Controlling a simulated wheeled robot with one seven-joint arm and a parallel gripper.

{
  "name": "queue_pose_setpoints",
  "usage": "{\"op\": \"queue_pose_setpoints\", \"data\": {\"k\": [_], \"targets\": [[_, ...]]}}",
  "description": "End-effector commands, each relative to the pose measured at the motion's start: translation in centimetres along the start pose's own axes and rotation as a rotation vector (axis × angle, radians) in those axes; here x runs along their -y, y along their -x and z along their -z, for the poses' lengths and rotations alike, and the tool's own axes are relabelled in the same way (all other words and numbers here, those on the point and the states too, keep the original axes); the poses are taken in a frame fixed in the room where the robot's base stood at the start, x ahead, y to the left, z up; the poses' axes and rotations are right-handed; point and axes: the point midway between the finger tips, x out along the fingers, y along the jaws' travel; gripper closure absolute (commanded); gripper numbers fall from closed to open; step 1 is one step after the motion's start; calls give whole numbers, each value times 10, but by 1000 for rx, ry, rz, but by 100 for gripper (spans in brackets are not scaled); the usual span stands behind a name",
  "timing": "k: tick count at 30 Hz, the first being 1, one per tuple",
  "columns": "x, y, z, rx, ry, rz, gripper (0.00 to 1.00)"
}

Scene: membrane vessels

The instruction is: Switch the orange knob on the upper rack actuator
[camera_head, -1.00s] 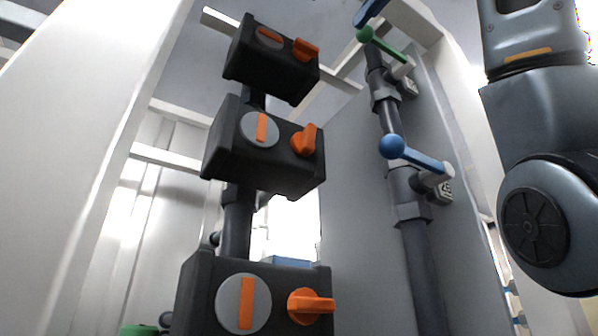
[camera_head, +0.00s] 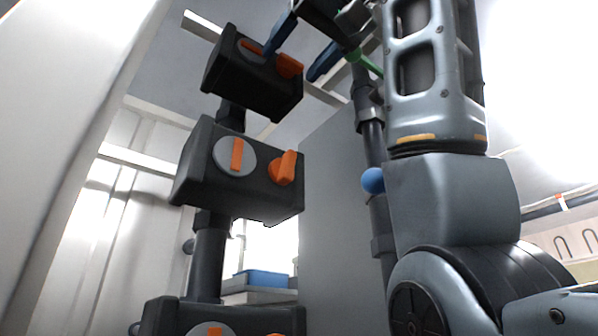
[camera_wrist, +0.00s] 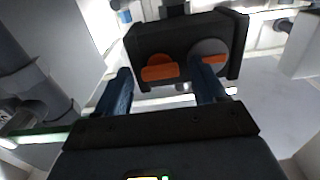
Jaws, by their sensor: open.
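The upper actuator (camera_head: 240,75) is a black box at the top of a dark pipe in the head view. Its orange knob (camera_head: 289,66) sits on the right of its front face, beside a disc with an orange bar (camera_head: 252,46). My gripper (camera_head: 300,48) is open in front of this box, with its blue fingers apart near the knob. In the wrist view the knob (camera_wrist: 159,70) appears between and beyond the open fingers (camera_wrist: 160,66). The right finger there overlaps the grey disc (camera_wrist: 209,47). I cannot tell whether either finger touches the knob or box.
A middle actuator (camera_head: 240,185) and a lower actuator (camera_head: 165,318) stand below on the same pipe. To the right, a pipe with a green valve handle (camera_head: 368,63) and a blue ball end (camera_head: 373,181) is partly hidden by my arm. A white panel (camera_head: 65,140) stands at left.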

Motion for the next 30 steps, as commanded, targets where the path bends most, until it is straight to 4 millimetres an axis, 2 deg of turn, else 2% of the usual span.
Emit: {"op": "queue_pose_setpoints", "data": {"k": [4, 21, 30], "targets": [[0, 0, 0, 0, 0, 0, 32], [0, 0, 0, -1, 0, 0, 86], [0, 1, 0, -1, 39, -1, 86]]}}
